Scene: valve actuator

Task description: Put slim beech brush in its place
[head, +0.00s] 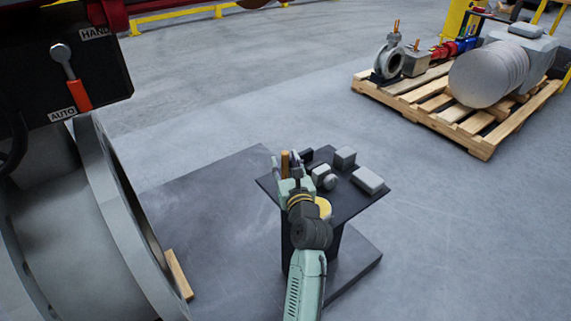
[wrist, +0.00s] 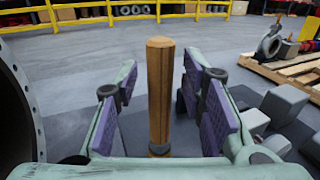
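The slim beech brush shows as an upright brown wooden handle (wrist: 160,92) in the middle of the wrist view. Its top also shows at the left of the small table in the head view (head: 285,163). Its lower end and any bristles are hidden behind my gripper body. My gripper (wrist: 159,82) is open, with one purple-padded finger on each side of the handle. A gap shows between the handle and each pad. In the head view, my gripper (head: 289,180) is over the table's left part.
The small dark table (head: 365,195) holds several grey blocks, including a flat one (head: 368,180), right of my gripper. A yellow round item (head: 324,207) is partly hidden by my arm. A large flanged valve with an orange AUTO/HAND lever (head: 78,95) stands left. A loaded pallet (head: 480,140) is back right.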

